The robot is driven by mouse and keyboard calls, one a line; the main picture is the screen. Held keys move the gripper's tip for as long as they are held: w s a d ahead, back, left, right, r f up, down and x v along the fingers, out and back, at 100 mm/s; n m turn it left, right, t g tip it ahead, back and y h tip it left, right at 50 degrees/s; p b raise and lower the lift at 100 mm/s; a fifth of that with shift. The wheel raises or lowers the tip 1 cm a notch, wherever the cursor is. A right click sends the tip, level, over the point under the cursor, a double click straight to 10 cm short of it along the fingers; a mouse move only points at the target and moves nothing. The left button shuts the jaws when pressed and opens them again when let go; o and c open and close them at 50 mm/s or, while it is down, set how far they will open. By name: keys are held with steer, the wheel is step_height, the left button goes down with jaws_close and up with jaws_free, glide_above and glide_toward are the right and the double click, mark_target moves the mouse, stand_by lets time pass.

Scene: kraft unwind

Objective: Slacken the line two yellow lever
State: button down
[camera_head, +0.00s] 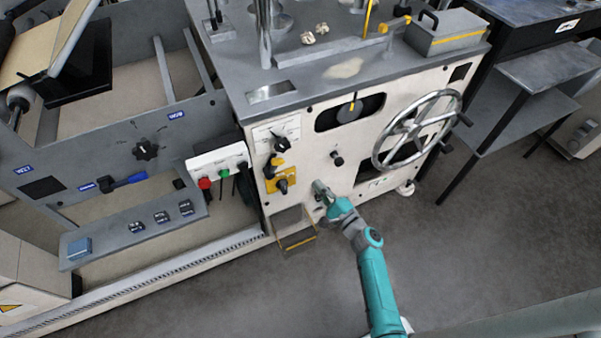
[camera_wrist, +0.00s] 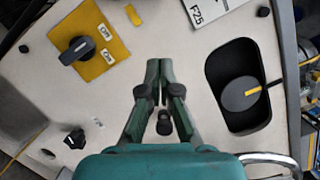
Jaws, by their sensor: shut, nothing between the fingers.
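My gripper (camera_head: 322,190) is in front of the pale front panel of the machine, low and left of the handwheel. In the wrist view its fingers (camera_wrist: 160,78) are together, with nothing seen between them. On top of the machine, a thin yellow upright piece (camera_head: 368,16) and a yellow handle-like piece (camera_head: 394,24) stand far above my gripper. I cannot tell which yellow part is the line two lever; no line marking is readable on them. Both are apart from my gripper.
The panel holds a black switch on a yellow plate (camera_wrist: 98,58), a recessed dial with a yellow pointer (camera_wrist: 240,93), a black knob (camera_head: 337,158) and a large handwheel (camera_head: 415,130). A red and green button box (camera_head: 217,170) is at left. Open floor (camera_head: 480,240) lies at right.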

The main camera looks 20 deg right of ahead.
mark_target(272, 167)
steer(key=x, duration=0.3)
steer(key=a+x, duration=0.1)
steer(key=x, duration=0.6)
steer(key=shift+s+a+r, duration=0.2)
steer(key=shift+a+r, duration=0.15)
steer(key=shift+a, duration=0.1)
steer(key=shift+a+r, duration=0.5)
steer(key=shift+a, duration=0.4)
steer(key=shift+a+r+n, duration=0.55)
steer(key=shift+a+n, duration=0.15)
steer(key=shift+n, duration=0.2)
